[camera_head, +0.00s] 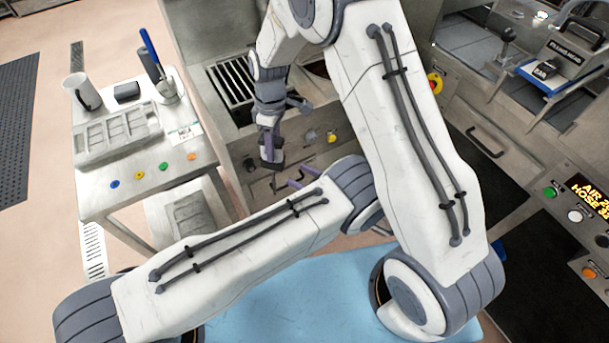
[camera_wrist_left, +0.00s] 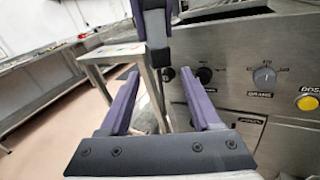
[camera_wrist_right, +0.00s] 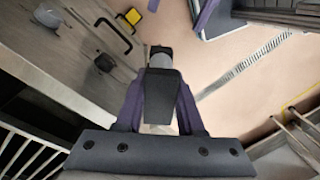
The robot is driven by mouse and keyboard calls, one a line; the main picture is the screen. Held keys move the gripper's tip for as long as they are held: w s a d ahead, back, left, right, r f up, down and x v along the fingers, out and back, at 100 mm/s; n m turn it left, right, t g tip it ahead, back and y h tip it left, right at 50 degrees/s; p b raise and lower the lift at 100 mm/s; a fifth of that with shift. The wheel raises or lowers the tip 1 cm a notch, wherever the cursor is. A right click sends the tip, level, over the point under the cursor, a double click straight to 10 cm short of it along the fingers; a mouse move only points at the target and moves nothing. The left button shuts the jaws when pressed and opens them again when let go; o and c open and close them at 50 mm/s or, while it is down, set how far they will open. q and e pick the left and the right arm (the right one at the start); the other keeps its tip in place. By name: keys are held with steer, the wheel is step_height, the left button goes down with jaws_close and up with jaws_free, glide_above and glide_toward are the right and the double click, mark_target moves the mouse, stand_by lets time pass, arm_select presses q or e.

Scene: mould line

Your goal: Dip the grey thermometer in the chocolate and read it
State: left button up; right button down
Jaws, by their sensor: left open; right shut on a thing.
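My right gripper (camera_head: 268,150) points down in front of the steel machine's front panel. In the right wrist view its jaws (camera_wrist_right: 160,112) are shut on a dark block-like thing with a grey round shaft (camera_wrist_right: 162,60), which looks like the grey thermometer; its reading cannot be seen. My left gripper (camera_head: 301,181) is just below and right of it. In the left wrist view its fingers (camera_wrist_left: 162,100) are apart and empty, facing the panel's knobs. A dark brown patch (camera_head: 317,69), perhaps the chocolate, shows mostly hidden behind my right arm.
A side table (camera_head: 105,195) at the left bears a mould tray (camera_head: 115,135), a white mug (camera_head: 82,92), a pot with a blue-handled tool (camera_head: 148,45) and several coloured buttons. A slatted grate (camera_head: 231,82) lies beside the brown patch. Control panels (camera_head: 575,215) stand at the right.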

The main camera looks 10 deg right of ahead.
mark_target(265, 158)
arm_select(q)
steer(key=shift+n+y, duration=0.3)
steer(key=shift+n, duration=0.1)
steer(key=x, duration=1.1)
steer(key=shift+w+a+r, duration=0.1)
steer(key=shift+a+r, duration=0.25)
steer(key=shift+a, duration=0.1)
steer(key=shift+c, duration=0.3)
jaws_close()
arm_select(e)
steer(key=shift+c, duration=1.8)
jaws_free()
